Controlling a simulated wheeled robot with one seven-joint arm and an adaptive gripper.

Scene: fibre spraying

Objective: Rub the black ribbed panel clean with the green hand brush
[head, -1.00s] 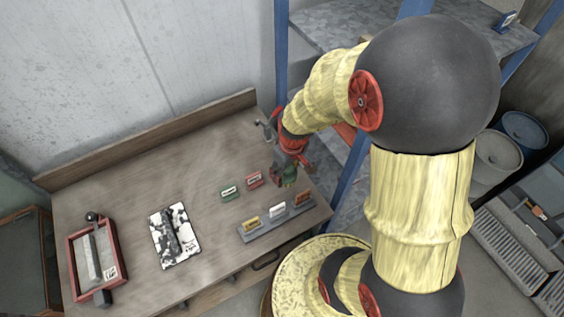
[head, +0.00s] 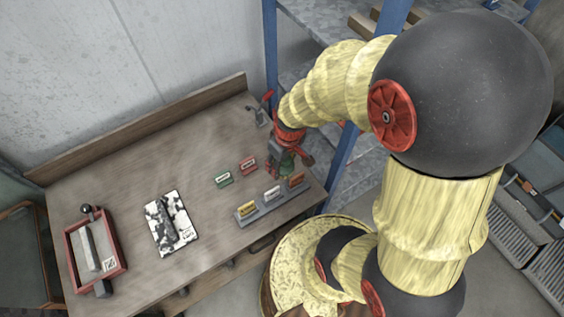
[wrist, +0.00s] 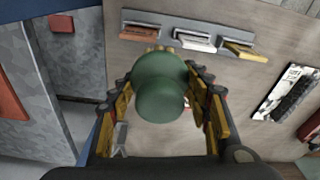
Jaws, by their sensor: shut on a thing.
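My gripper (wrist: 165,100) is shut on the green hand brush (wrist: 162,85), whose rounded green top fills the middle of the wrist view. In the head view the brush (head: 286,163) is a small green patch between the fingers, at the right end of the workbench, beyond the tag rack. Its underside is hidden, and I cannot tell whether it touches the bench. The black ribbed panel (head: 168,222) lies flat on the bench, left of my gripper and well apart from it. Patchy white covers much of it. It also shows at the right of the wrist view (wrist: 289,92).
A grey rack (head: 262,217) with yellow, white and orange tags stands at the bench's front right. Green (head: 223,179) and red (head: 248,166) tags lie behind it. A red-framed tray (head: 71,250) is at the left. Blue shelving (head: 349,160) stands close right. Bare bench lies between panel and tags.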

